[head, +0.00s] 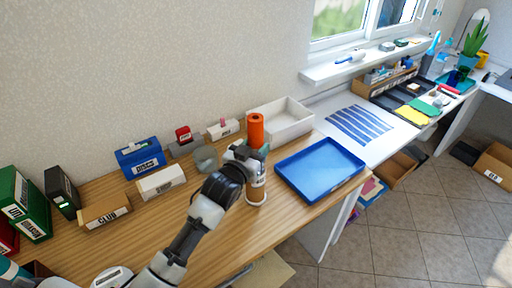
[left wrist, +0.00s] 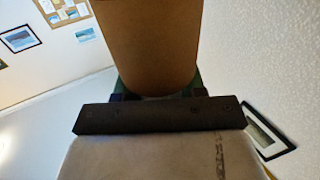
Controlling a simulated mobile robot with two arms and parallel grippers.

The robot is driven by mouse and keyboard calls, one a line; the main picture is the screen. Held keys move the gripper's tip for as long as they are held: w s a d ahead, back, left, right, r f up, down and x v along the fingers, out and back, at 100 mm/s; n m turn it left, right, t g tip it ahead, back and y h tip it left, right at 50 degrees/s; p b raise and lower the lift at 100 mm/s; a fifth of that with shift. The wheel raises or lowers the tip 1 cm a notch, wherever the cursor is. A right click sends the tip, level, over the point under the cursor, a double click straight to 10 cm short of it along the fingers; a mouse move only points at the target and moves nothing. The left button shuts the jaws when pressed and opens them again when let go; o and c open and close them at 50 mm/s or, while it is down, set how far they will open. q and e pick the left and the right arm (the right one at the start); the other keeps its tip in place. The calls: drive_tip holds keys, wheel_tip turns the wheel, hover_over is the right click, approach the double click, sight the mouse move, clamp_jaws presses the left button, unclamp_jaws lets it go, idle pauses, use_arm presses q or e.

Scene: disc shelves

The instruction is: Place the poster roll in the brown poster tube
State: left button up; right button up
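The orange poster roll (head: 256,129) stands upright, its top above my left gripper (head: 252,154). The gripper surrounds its lower part and appears shut on it. The brown poster tube (head: 257,192), with a pale label band, stands upright on the wooden desk directly below, in line with the roll. The gripper hides where roll and tube meet, so I cannot tell how deep the roll sits. In the left wrist view a broad brown cylinder (left wrist: 148,42) fills the space before the gripper (left wrist: 157,92); I cannot tell which of the two it is. My right gripper is not in view.
A blue tray (head: 320,168) lies just right of the tube. A white bin (head: 282,118) stands behind. A glass bowl (head: 206,160), a white labelled box (head: 161,182) and a blue discs box (head: 139,157) stand to the left. The desk's front edge is close.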

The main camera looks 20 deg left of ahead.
use_arm(q)
drive_tip(key=o, duration=0.4)
drive_tip(key=shift+f, duration=0.3)
drive_tip(key=shift+r+p, duration=0.3)
drive_tip(key=shift+r, duration=0.45)
drive_tip(key=b+v, duration=0.2)
drive_tip(key=v, duration=1)
drive_tip(key=shift+s, duration=0.1)
